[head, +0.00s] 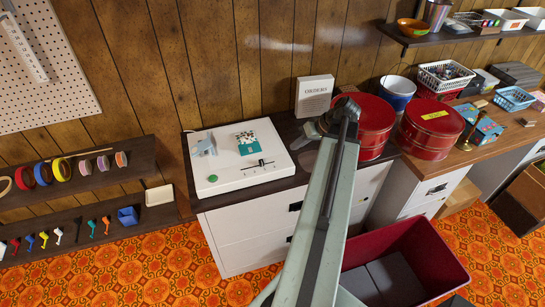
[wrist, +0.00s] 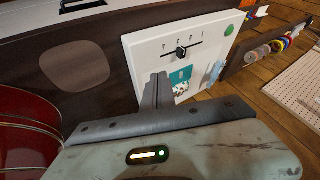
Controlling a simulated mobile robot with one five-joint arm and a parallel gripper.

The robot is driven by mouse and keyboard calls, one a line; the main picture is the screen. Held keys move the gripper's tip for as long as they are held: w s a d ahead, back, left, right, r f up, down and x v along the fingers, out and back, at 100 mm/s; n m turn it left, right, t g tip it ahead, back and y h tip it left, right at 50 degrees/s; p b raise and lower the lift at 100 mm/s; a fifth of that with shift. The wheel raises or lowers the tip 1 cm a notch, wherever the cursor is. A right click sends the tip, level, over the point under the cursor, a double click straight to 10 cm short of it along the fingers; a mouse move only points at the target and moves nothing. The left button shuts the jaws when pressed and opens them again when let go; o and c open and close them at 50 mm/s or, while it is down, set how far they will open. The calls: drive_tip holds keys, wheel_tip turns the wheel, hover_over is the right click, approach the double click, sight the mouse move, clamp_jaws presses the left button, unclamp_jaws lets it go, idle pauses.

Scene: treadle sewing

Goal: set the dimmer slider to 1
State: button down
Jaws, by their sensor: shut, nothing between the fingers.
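The dimmer slider is a dark knob (head: 262,162) on a thin dark track in a white board (head: 232,180) on the cabinet top. In the wrist view the knob (wrist: 181,51) stands part way along its track, away from both ends. Small marks line the track, too small to read surely. My gripper (head: 308,133) is right of the board in the head view, beside the red tins. In the wrist view its fingers (wrist: 161,88) are shut and empty. They overlap the board's edge in the picture and look apart from the knob.
A green button (head: 212,178), a teal patterned box (head: 247,142) and a pale blue item (head: 204,146) are also on the board. A red round tin (head: 376,118) stands close to my arm. A white box (head: 314,95) stands behind. An open red bin (head: 440,262) is on the floor.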

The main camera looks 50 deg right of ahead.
drive_tip(key=b, duration=0.8)
approach(265, 163)
drive_tip(key=f, duration=0.1)
drive_tip(key=d+f, duration=0.1)
drive_tip(key=f, duration=0.1)
drive_tip(key=d+f, duration=0.1)
drive_tip(key=shift+w+d+f, duration=0.2)
drive_tip(key=shift+w+f, duration=0.15)
drive_tip(key=shift+w, duration=0.05)
drive_tip(key=w+a, duration=0.2)
drive_tip(key=a, duration=0.1)
drive_tip(key=shift+r, duration=0.15)
drive_tip(key=shift+w+a, duration=0.15)
drive_tip(key=shift+a, duration=0.2)
